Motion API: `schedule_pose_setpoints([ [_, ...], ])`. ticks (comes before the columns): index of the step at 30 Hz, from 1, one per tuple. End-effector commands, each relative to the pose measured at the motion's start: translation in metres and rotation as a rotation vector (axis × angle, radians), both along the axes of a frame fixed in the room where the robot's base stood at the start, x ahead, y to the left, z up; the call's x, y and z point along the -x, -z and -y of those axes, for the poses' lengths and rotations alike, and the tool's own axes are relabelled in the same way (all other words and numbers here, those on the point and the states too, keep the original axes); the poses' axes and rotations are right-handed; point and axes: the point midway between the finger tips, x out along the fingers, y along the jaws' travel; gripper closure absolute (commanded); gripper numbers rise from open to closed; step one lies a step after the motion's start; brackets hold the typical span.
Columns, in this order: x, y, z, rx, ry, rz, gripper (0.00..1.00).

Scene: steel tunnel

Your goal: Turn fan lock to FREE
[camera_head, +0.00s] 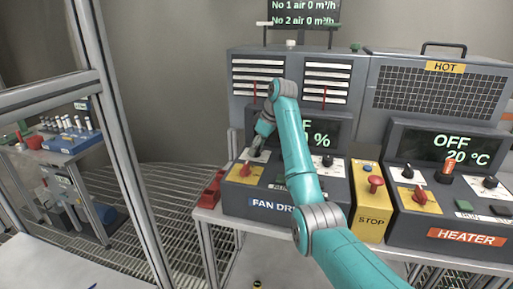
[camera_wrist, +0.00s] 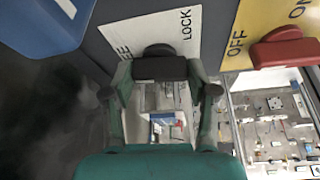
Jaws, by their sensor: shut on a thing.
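The fan drive box (camera_head: 232,195) stands on the bench in the head view, its label partly hidden behind my arm. The fan lock is a dark knob (camera_wrist: 160,68) on a white plate (camera_wrist: 180,28) in the wrist view. The plate reads LOCK on the right; on the left only the letters EE show. My gripper (camera_wrist: 160,92) has its fingers on both sides of the knob and is shut on it. Which word the knob points to is not clear. In the head view my gripper (camera_head: 262,138) is at the box's upper left and hides the knob.
A red OFF/ON switch (camera_wrist: 285,50) on a yellow plate is right of the knob in the wrist view. A blue block (camera_wrist: 40,22) is at upper left. In the head view, a yellow STOP box (camera_head: 371,212) and a heater box (camera_head: 463,218) stand to the right.

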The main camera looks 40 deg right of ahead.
Motion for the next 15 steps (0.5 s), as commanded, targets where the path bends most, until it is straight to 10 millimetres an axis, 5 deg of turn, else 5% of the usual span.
schedule_pose_setpoints([
  [15,0.0000,0.0012,0.0008,-0.001,-0.189,-0.003,0.77],
])
